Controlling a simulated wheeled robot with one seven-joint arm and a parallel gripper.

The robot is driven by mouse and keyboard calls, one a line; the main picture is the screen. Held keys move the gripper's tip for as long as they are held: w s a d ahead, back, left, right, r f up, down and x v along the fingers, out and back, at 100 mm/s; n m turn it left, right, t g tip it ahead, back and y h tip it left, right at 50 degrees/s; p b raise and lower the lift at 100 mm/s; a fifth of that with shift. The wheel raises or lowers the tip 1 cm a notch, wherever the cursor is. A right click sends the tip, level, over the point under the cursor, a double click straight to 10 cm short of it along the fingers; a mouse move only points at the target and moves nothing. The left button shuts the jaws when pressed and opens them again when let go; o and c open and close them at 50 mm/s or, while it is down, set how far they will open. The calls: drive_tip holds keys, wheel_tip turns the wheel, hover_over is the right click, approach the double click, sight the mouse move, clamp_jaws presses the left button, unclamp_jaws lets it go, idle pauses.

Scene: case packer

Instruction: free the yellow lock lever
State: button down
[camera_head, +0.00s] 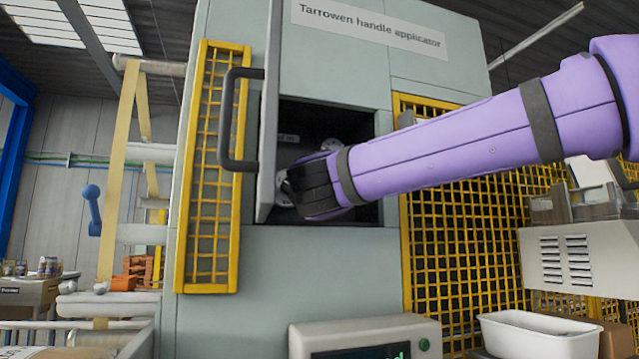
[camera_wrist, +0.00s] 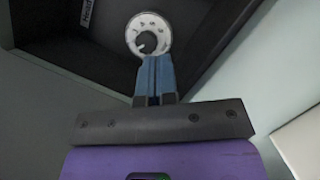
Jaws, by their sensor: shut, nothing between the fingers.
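I cannot make out a yellow lock lever in either view. My gripper (camera_wrist: 154,65) has two blue fingers, pressed together and empty. In the wrist view their tips reach the lower edge of a round pale dial (camera_wrist: 132,31) with a dark centre; I cannot tell whether they touch it. In the head view my black wrist is at the dark square opening (camera_head: 357,125) of the handle applicator (camera_head: 300,265), and my fingers are hidden there. The applicator's door (camera_head: 269,110) stands open, edge-on, at the opening's left side.
A black bar handle (camera_head: 226,120) sticks out left of the door. Yellow mesh guards (camera_head: 207,170) flank the machine. Below is a grey box with a green display (camera_head: 365,337). A white tray (camera_head: 540,335) stands at lower right.

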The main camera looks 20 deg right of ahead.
drive_tip(key=x, duration=0.9)
drive_tip(key=shift+w+d, duration=0.1)
drive_tip(key=shift+w, duration=0.3)
drive_tip(key=shift+w+d+r, duration=0.45)
drive_tip(key=shift+d+r, duration=0.1)
drive_tip(key=shift+d, duration=0.15)
drive_tip(key=shift+w+d+r, duration=0.45)
drive_tip(key=shift+d+r, duration=0.15)
drive_tip(key=shift+d, duration=0.1)
drive_tip(key=shift+d+r+m, duration=0.35)
drive_tip(key=shift+m, duration=0.55)
drive_tip(key=d+m+g, duration=0.1)
drive_tip(key=m, duration=0.2)
drive_tip(key=d+r+m+g, duration=0.1)
drive_tip(key=d+m, duration=0.1)
drive_tip(key=d+r+m+g, duration=0.1)
drive_tip(key=d+m, duration=0.1)
drive_tip(key=m, duration=0.1)
drive_tip(key=shift+d+m, duration=0.25)
drive_tip(key=shift+m, duration=0.05)
drive_tip(key=shift+d, duration=0.1)
